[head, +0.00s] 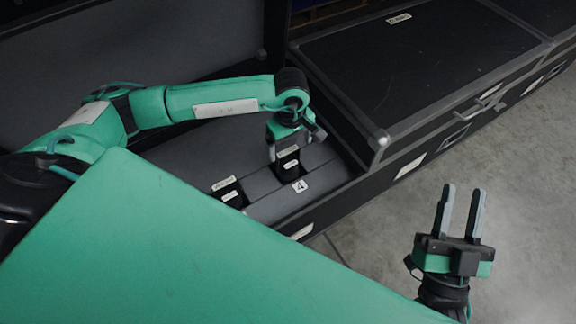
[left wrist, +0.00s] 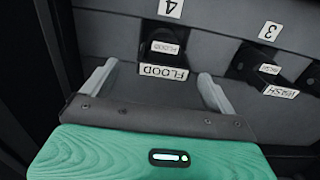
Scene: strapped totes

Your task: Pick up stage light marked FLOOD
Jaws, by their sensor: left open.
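The stage light marked FLOOD is a small black block (left wrist: 160,32) with a white label on it, sitting in a grey foam slot. A larger white FLOOD tag lies on the near side of the slot in the left wrist view. In the head view the light (head: 290,166) shows below my left gripper (head: 295,147), partly hidden by it. My left gripper (left wrist: 158,72) is open, its fingers to either side of the FLOOD tag, with nothing held between them. My right gripper (head: 460,212) is open and empty over the floor at the right.
A black light by the WASH tag (left wrist: 281,92) sits in the neighbouring slot, marked 3; the FLOOD slot is marked 4. The foam lies inside a black case with raised walls (head: 345,205). A closed black case (head: 420,70) stands beside it. Grey floor is clear at right.

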